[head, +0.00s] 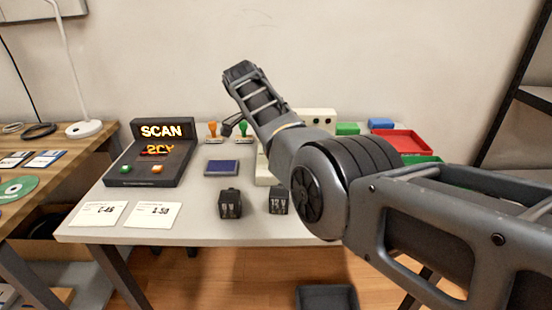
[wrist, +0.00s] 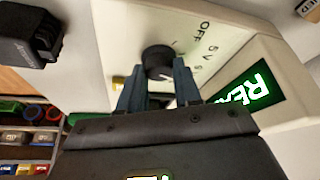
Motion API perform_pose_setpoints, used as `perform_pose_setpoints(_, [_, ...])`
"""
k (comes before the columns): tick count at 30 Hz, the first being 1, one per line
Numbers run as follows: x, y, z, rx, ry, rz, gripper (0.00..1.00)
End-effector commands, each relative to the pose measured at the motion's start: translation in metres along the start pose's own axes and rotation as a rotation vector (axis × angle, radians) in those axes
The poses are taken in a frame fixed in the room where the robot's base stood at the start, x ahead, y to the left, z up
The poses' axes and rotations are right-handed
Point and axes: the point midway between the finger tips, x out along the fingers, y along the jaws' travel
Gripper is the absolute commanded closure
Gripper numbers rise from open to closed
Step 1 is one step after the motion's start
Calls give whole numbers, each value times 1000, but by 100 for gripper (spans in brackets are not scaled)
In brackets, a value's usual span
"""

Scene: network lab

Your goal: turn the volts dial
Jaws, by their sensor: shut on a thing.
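The volts dial (wrist: 157,58) is a round black knob on the cream face of a bench unit (wrist: 115,50). Printed marks beside it include OFF and 5 V; the others are partly hidden or hard to read. My gripper (wrist: 160,70) has its two fingers on either side of the knob, shut on it. A green lit display (wrist: 250,92) on the unit shows the start of a word, "REA", cut off by my gripper and the angle. In the head view my arm hides most of the unit (head: 264,168), including the dial.
Black blocks (head: 230,204) (head: 279,200) stand at the table's front, the right one marked 12 V. A SCAN console (head: 140,172), two cards (head: 152,214) and a blue pad (head: 222,167) are left. A red tray (head: 402,143) lies behind my arm.

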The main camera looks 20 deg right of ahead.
Motion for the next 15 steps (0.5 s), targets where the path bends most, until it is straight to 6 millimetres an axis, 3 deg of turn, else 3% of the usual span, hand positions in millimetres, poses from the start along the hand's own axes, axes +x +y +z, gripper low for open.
perform_pose_setpoints(15, [0,-1,0,52,-2,21,97])
